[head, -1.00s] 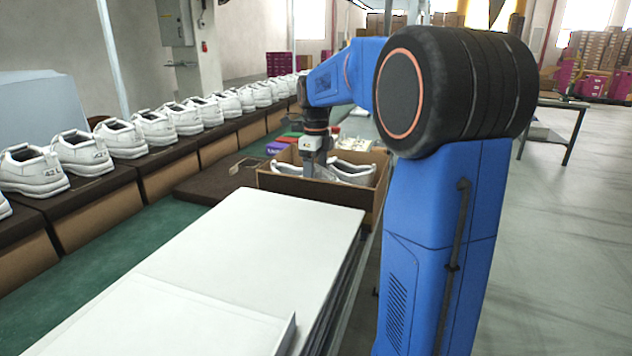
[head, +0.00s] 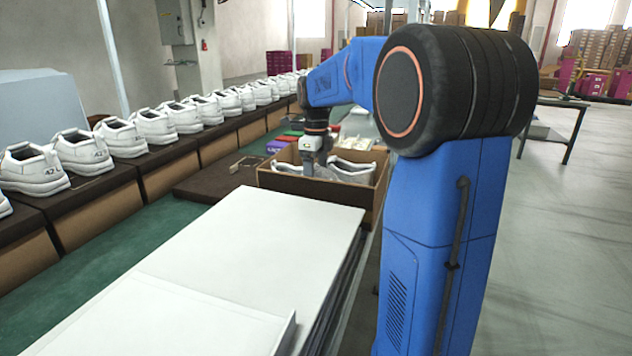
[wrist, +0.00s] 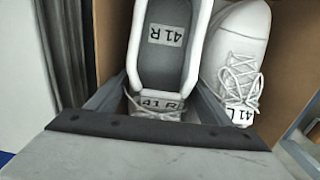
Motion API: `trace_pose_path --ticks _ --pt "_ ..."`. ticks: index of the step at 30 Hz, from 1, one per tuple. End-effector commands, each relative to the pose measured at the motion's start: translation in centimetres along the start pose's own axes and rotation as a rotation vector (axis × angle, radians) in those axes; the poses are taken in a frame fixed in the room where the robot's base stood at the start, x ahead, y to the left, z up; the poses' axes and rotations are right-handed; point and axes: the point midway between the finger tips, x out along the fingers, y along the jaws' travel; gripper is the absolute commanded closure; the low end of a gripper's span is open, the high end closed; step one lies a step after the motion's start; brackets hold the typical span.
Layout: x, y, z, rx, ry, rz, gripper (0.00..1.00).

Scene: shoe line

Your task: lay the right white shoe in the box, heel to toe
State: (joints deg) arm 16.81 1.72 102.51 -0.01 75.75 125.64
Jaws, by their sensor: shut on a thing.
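The right white shoe (wrist: 157,76), labelled 41 R on its insole and tongue, is inside the brown cardboard box (head: 318,195). My gripper (head: 309,170) reaches down into the box and is shut on this shoe, with one finger on each side of it. In the wrist view the left white shoe (wrist: 238,58), labelled 41 L, lies beside it to the right, in the same box. In the head view the box's front wall hides the lower parts of the shoes, so I cannot tell whether the held shoe touches the bottom.
White shoes (head: 82,152) stand in a long row on brown boxes at the left. A white flat panel (head: 240,235) lies in front of the box. Small coloured boxes (head: 280,145) lie behind it. A dark table (head: 560,106) stands at the far right.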

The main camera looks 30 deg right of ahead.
Motion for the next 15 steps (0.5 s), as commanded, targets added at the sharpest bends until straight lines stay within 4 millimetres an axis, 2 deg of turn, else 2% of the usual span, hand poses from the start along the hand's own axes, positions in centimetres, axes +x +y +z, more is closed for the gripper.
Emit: trace_pose_path --ticks 8,9,12,15 --pt "0.31 -0.01 0.01 0.0 0.0 0.0 0.59" --pt "0.34 -0.01 0.01 0.0 0.0 0.0 0.24" --pt "0.34 0.0 0.0 0.0 0.0 0.0 0.05" --pt "0.35 0.02 0.0 0.0 0.0 0.0 0.05"
